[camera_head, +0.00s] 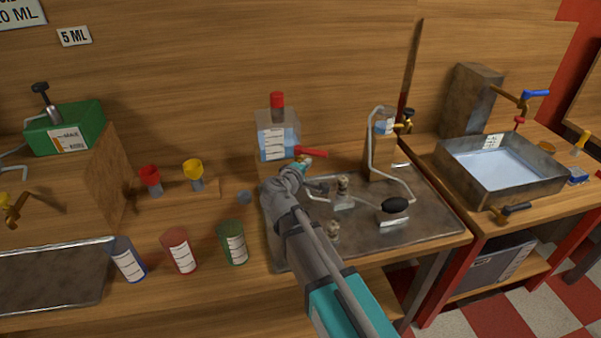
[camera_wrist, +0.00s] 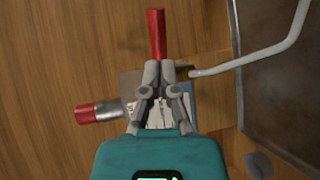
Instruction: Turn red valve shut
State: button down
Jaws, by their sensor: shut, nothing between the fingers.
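The red valve handle (camera_head: 311,152) is a short red lever beside the clear tank (camera_head: 277,143) with the red cap (camera_head: 278,103). In the wrist view the lever (camera_wrist: 157,34) points straight up the picture, just beyond my fingertips. My gripper (camera_head: 303,162) is at the valve, its fingers shut with nothing between them. In the wrist view the fingertips (camera_wrist: 158,66) overlap the near end of the lever; I cannot tell whether they touch. The valve's body is mostly hidden behind the fingers.
A metal tray (camera_head: 430,228) with pipes and small fittings lies right of my arm. Blue, red and green labelled cups (camera_head: 233,243) stand to the left. A water-filled basin (camera_head: 500,170) is at far right. In the wrist view a pale pipe (camera_wrist: 255,52) runs close right.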

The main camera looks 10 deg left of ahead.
aim_at(316, 155)
jog(key=shift+b+x, duration=0.3)
jog(key=shift+x, duration=1.6)
jog(key=shift+a, duration=0.15)
